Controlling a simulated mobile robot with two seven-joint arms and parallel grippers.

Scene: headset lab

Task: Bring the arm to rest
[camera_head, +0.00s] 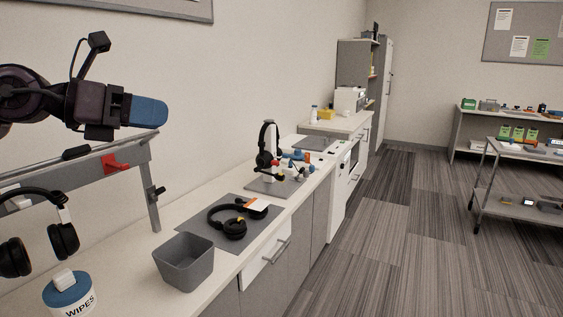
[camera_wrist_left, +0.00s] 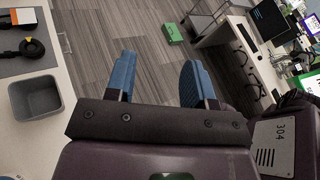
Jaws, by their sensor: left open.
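My left arm comes in at the upper left of the head view. Its left gripper (camera_head: 150,110) with blue fingers is raised above the counter and points right. In the left wrist view the two blue fingers of this gripper (camera_wrist_left: 157,72) stand apart with only floor behind the gap, so it is open and empty. My right gripper is not seen in either view.
Below are a rack rail (camera_head: 88,168) with hanging headphones (camera_head: 62,238), a wipes tub (camera_head: 69,294) and a grey bin (camera_head: 186,262). Black headphones (camera_head: 228,228) lie on a grey mat (camera_head: 196,232). A headset stand (camera_head: 268,165) is farther back. The striped floor (camera_head: 400,240) is clear.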

